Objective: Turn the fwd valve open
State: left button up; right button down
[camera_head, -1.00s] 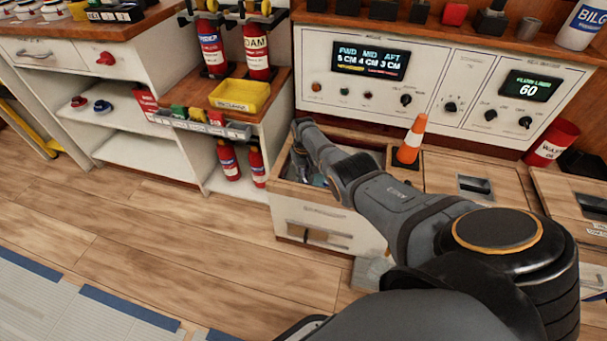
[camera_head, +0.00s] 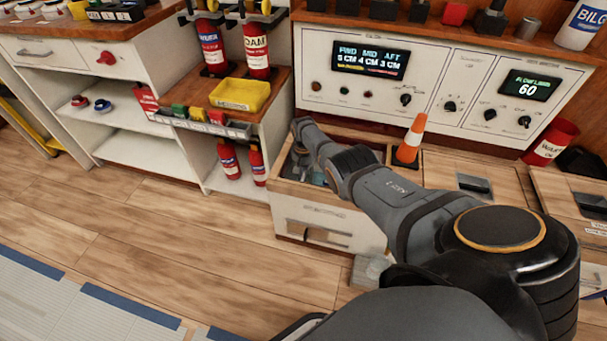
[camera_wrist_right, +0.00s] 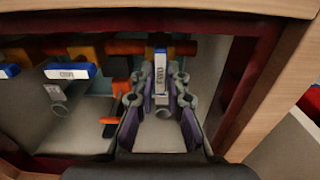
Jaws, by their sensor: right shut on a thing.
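In the right wrist view, a valve handle (camera_wrist_right: 160,66), blue with a white label, stands between the fingers of my right gripper (camera_wrist_right: 161,88). The gripper is shut on this handle. The handle points lengthwise along the fingers, and its label is too blurred to read surely. Two similar blue handles, a middle one (camera_wrist_right: 70,72) and one at the left edge (camera_wrist_right: 8,71), lie crosswise. In the head view my right arm reaches into an open floor bay (camera_head: 322,207), and the gripper is mostly hidden there. My left gripper is not in view.
Orange pipework (camera_wrist_right: 117,47) runs beside the handles, and a dark red frame (camera_wrist_right: 250,75) borders the bay. An orange-white cone (camera_head: 411,140) stands close to my right arm. A control panel (camera_head: 440,75) rises behind.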

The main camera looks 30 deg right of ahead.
dwell(0.5)
jog(key=c, duration=1.4)
grip_release()
jog(key=shift+o, duration=0.2)
notch_tip(320, 180, up, 12)
